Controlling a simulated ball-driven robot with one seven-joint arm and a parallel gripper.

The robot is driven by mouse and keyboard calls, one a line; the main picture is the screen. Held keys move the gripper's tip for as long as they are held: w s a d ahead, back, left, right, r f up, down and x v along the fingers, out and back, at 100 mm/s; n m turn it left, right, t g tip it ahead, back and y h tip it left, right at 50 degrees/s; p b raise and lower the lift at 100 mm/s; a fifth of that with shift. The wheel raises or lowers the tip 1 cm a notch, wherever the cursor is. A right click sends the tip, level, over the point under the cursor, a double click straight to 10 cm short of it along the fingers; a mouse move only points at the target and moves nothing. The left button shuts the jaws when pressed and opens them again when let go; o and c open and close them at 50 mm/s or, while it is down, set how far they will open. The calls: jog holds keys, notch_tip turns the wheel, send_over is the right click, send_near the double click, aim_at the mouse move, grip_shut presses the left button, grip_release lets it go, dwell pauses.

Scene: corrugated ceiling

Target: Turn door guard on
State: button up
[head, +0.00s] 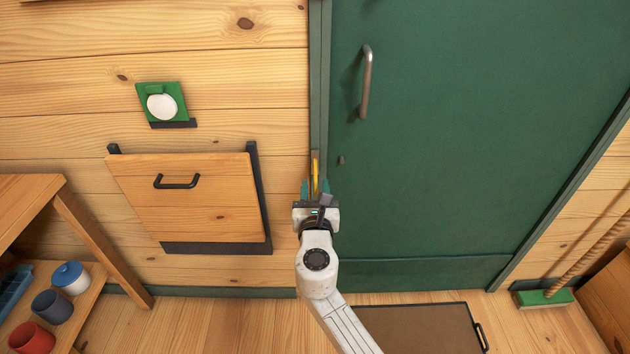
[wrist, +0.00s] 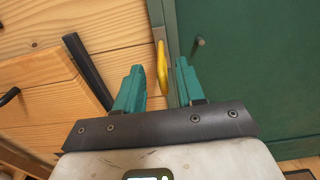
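The green door (head: 460,150) stands closed, with a vertical metal handle (head: 366,82) near its left edge. The door guard (head: 315,172) is a narrow yellow bar on the green door frame, upright along the door's left edge. In the wrist view the yellow bar (wrist: 162,68) shows between and beyond my fingertips. A small peg (head: 341,160) sticks out of the door to the right of the bar. My gripper (head: 315,188) is open, its teal fingers (wrist: 157,80) on either side of the bar's lower end in the picture. I cannot tell whether they touch it.
A wooden flap (head: 190,190) with a black handle and a green plate with a white disc (head: 162,104) are on the wall at left. A shelf (head: 28,205) with cups stands at far left. A broom (head: 543,298) is at right. A mat (head: 420,330) lies before the door.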

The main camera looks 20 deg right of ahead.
aim_at(315, 177)
jog(key=shift+b+x, duration=0.4)
jog(key=shift+x, duration=1.6)
grip_shut()
